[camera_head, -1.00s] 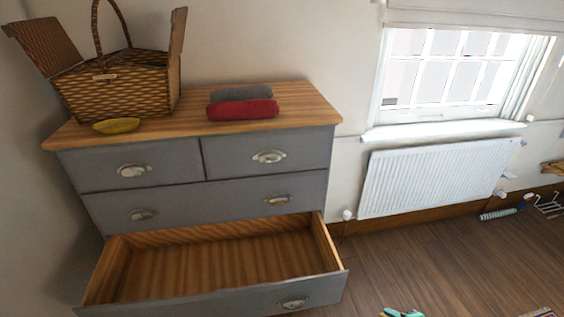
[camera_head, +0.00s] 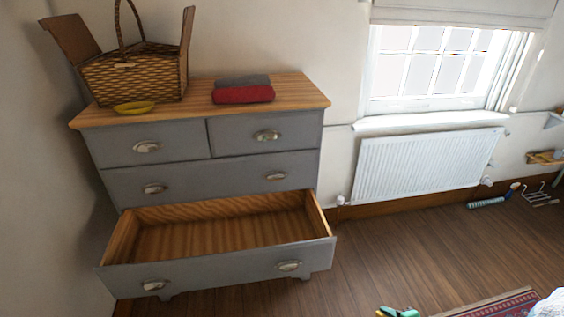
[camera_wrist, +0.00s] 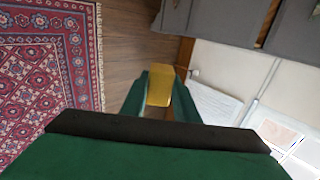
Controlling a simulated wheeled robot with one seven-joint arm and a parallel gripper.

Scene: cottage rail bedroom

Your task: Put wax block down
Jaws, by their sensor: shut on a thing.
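The wax block (camera_wrist: 158,88) is a yellow block between the green fingers of my gripper (camera_wrist: 157,94) in the wrist view. My gripper is shut on it and holds it in the air, with the wooden floor beyond. In the head view only the tip of my gripper (camera_head: 399,312) shows at the bottom edge, green with a little yellow beside it. Most of the arm is out of that view.
A grey dresser (camera_head: 210,184) has its bottom drawer (camera_head: 215,265) open and empty. On its top are a wicker basket (camera_head: 130,78), a yellow dish (camera_head: 134,108) and folded red (camera_head: 243,95) and grey cloths. A patterned rug (camera_head: 492,305) lies at lower right. Floor (camera_head: 400,240) is clear between.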

